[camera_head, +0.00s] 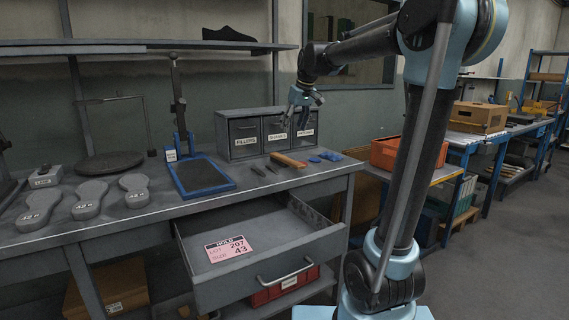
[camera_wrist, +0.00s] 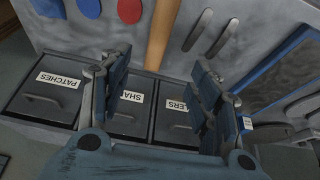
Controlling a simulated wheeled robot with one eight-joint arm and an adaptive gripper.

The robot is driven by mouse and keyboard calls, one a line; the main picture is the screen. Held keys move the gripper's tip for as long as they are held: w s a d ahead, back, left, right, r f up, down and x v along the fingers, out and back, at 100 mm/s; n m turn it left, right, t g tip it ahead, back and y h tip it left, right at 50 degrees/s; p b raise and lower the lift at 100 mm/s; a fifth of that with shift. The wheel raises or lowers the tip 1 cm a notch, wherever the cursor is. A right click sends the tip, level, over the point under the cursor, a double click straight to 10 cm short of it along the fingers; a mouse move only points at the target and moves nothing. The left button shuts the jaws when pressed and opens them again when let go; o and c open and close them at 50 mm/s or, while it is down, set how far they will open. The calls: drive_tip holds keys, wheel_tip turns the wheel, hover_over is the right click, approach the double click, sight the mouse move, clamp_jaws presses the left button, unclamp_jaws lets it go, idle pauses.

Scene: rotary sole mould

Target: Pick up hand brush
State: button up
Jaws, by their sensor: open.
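The long orange-brown wooden piece (camera_head: 288,160) on the bench in front of the small drawer unit looks like the hand brush; no bristles are visible. It also shows as a brown bar (camera_wrist: 164,30) at the top of the wrist view, partly cut off by the frame edge. My gripper (camera_head: 303,104) is above the drawer unit, behind and above the brush, and apart from it. In the wrist view, the two fingers of my gripper (camera_wrist: 160,80) are spread wide with nothing between them.
The labelled drawer unit (camera_head: 266,133) stands below my gripper. Dark tools (camera_head: 264,169) and blue pads (camera_head: 325,156) flank the brush; a red pad (camera_wrist: 129,10) also shows. The large bench drawer (camera_head: 262,262) is pulled out. A blue-based stand (camera_head: 201,177) is left.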

hover_over(285, 157)
drive_tip(key=s+d, duration=0.1)
drive_tip(key=s, duration=0.2)
wheel_tip(285, 157, down, 10)
drive_tip(key=shift+f, duration=0.25)
drive_tip(key=shift+w+x, duration=0.1)
drive_tip(key=shift+x, duration=1.2)
drive_tip(key=shift+w+x, duration=0.15)
drive_tip(key=shift+x, duration=1.2)
drive_tip(key=shift+d, duration=0.15)
drive_tip(key=c, duration=1.2)
